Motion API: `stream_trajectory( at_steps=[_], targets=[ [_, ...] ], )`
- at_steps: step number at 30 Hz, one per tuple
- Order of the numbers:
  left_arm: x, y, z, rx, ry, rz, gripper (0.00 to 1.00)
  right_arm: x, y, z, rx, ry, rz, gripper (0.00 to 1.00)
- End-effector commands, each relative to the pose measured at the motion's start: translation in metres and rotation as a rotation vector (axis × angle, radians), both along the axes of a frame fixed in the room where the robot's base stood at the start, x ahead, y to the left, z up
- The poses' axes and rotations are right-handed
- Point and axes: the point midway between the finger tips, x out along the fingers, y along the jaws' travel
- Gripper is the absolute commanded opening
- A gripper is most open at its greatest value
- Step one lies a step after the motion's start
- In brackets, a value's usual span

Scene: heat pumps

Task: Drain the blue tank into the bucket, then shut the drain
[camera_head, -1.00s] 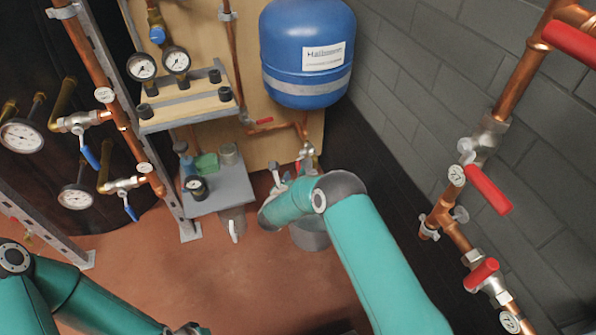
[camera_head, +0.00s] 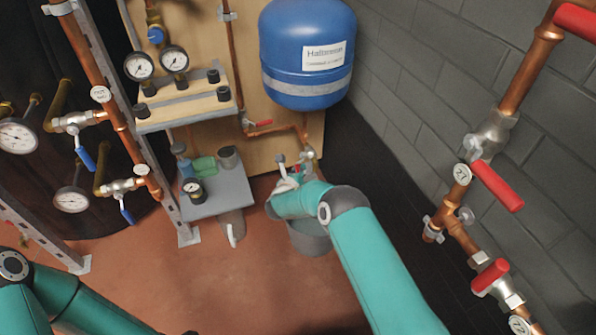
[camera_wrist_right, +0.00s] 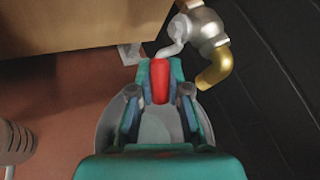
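The blue tank (camera_head: 308,85) hangs on the wooden panel at the top centre of the head view. A copper pipe leads from under it to the drain valve (camera_head: 308,153), low on the panel. In the right wrist view the drain valve (camera_wrist_right: 207,28) shows a brass spout pointing down and a red handle (camera_wrist_right: 160,88). My right gripper (camera_wrist_right: 160,74) has its fingertips close on both sides of this handle and looks shut on it. The grey bucket (camera_head: 312,243) stands on the floor below, partly hidden by my right arm. No water is visible. My left gripper is out of view.
Another red-handled valve (camera_head: 262,123) sits on the pipe under the tank. A grey shelf (camera_head: 222,192) with small items is left of the bucket. Copper pipes with red handles (camera_head: 497,186) run along the right wall. The floor in front is clear.

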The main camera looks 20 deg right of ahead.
Motion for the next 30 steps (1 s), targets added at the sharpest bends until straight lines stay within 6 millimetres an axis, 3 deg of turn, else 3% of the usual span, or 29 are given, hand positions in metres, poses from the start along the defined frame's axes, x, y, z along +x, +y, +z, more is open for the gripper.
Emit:
stream_trajectory(
  at_steps=[13, 25, 30],
  targets=[
    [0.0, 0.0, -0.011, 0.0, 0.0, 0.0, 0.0, 0.001, 0.002, -0.004, 0.001, -0.027, 0.004, 0.0],
    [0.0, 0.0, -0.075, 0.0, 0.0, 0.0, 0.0, 0.009, 0.003, -0.017, 0.008, -0.258, 0.006, 0.0],
    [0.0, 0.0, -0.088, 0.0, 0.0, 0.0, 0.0, 0.015, 0.003, -0.017, 0.014, -0.413, 0.006, 0.0]
  ],
)
